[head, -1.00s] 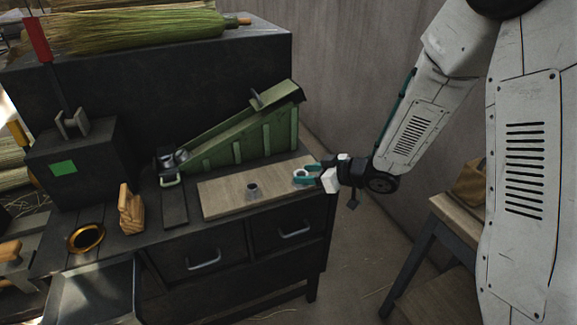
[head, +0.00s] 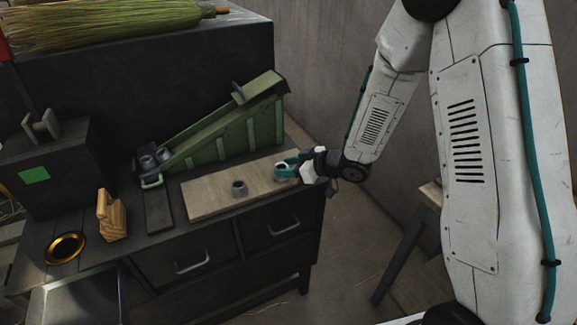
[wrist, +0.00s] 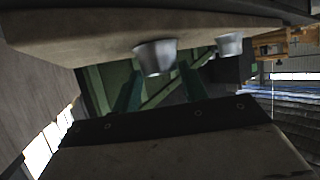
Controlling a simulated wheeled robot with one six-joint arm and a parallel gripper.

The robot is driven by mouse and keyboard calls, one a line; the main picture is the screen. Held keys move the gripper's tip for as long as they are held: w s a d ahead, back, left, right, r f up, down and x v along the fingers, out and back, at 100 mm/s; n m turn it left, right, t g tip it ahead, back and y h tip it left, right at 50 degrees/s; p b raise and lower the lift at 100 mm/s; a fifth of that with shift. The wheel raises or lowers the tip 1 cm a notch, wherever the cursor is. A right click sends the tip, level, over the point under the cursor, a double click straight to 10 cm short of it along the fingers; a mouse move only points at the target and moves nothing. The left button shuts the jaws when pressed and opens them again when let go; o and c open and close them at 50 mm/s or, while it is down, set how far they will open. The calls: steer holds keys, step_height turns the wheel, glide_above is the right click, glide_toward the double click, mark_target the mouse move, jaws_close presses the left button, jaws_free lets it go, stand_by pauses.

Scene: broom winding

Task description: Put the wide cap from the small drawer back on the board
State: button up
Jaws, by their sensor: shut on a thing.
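The pale wooden board (head: 212,200) lies on the dark bench top. One grey cap (head: 239,188) stands upright near the board's middle. My gripper (head: 285,170), with teal fingers, is at the board's right end and is shut on a grey cap (head: 283,174). I cannot tell whether the held cap touches the board. In the wrist view the board (wrist: 90,30) shows along the top, turned over. A grey cap (wrist: 155,58) sits between the teal fingers (wrist: 158,90) there, against the board's face, and another cap (wrist: 229,44) is to its right.
A green ramp (head: 240,125) stands behind the board, with grey cups (head: 155,158) at its foot. Two drawer fronts with handles (head: 193,265) are below. An open metal tray (head: 80,295) is lower left.

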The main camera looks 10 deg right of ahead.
steer(key=o, duration=1)
steer(key=shift+f, duration=0.1)
steer(key=shift+o, duration=0.2)
steer(key=shift+d, duration=0.1)
steer(key=shift+d+r, duration=0.1)
steer(key=shift+r, duration=0.1)
steer(key=s+d+r+m+h, duration=0.3)
steer(key=s+d+r+h, duration=0.25)
steer(key=d+r, duration=0.4)
steer(key=s+d+r+m+h, duration=0.35)
steer(key=d+r+h, duration=0.35)
steer(key=d, duration=0.4)
steer(key=s+a+r+m+g, duration=0.1)
steer(key=s+a+r+g, duration=0.1)
steer(key=s, duration=0.7)
steer(key=s+a+r+m+g+y, duration=0.1)
steer(key=s+a+r+g, duration=0.1)
steer(key=s, duration=0.7)
steer(key=s+a+r+m+g+y, duration=0.1)
steer(key=s+a+r+g, duration=0.1)
steer(key=s, duration=0.7)
steer(key=shift+a+r+m+g, duration=0.25)
steer(key=shift+r+m+g, duration=0.1)
steer(key=shift+g, duration=0.05)
